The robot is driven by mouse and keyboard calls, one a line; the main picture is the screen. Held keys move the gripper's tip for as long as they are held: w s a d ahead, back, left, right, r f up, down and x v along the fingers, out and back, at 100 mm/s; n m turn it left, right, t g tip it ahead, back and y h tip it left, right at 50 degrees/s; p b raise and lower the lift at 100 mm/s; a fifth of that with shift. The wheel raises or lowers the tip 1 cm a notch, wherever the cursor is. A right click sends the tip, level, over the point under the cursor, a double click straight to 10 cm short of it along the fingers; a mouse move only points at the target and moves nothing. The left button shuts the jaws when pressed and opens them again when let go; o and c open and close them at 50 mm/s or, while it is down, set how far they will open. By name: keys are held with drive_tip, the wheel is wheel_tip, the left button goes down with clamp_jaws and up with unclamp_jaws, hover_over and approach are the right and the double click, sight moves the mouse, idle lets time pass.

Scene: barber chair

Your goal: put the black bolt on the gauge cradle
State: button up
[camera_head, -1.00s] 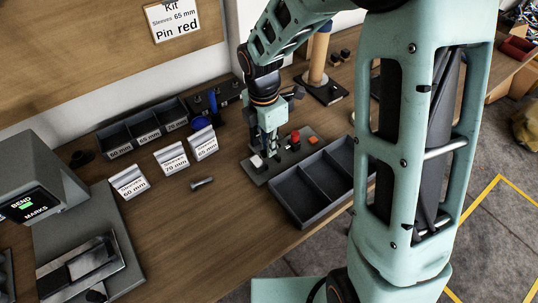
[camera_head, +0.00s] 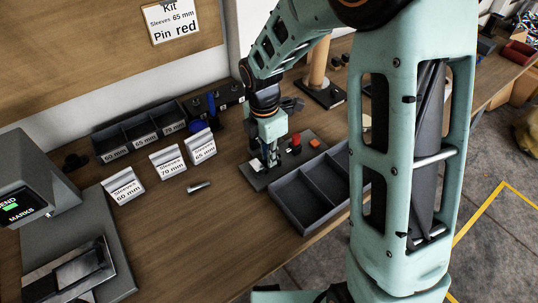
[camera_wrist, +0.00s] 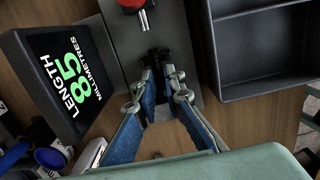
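In the wrist view a dark bolt-like piece (camera_wrist: 156,58), probably the black bolt, is at the grey gauge plate (camera_wrist: 120,50), just beyond my fingertips. Whether it rests fully in the cradle is hidden. In the head view my gripper (camera_head: 270,160) is low over the gauge plate (camera_head: 258,180).
A red knob (camera_wrist: 131,4) stands on the plate. A divided grey tray (camera_head: 305,222) adjoins it at the front right. A small metallic piece (camera_head: 199,187) lies on the bench near the sleeve signs (camera_head: 167,160). The bench in front of that piece is clear.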

drive_tip(key=o, duration=0.3)
drive_tip(key=shift+r, duration=0.1)
drive_tip(key=r, duration=0.4)
drive_tip(key=r+p, duration=0.1)
drive_tip(key=r, duration=0.7)
drive_tip(key=shift+s+a+r, duration=0.1)
drive_tip(key=shift+s+a, duration=0.15)
drive_tip(key=shift+a, duration=0.1)
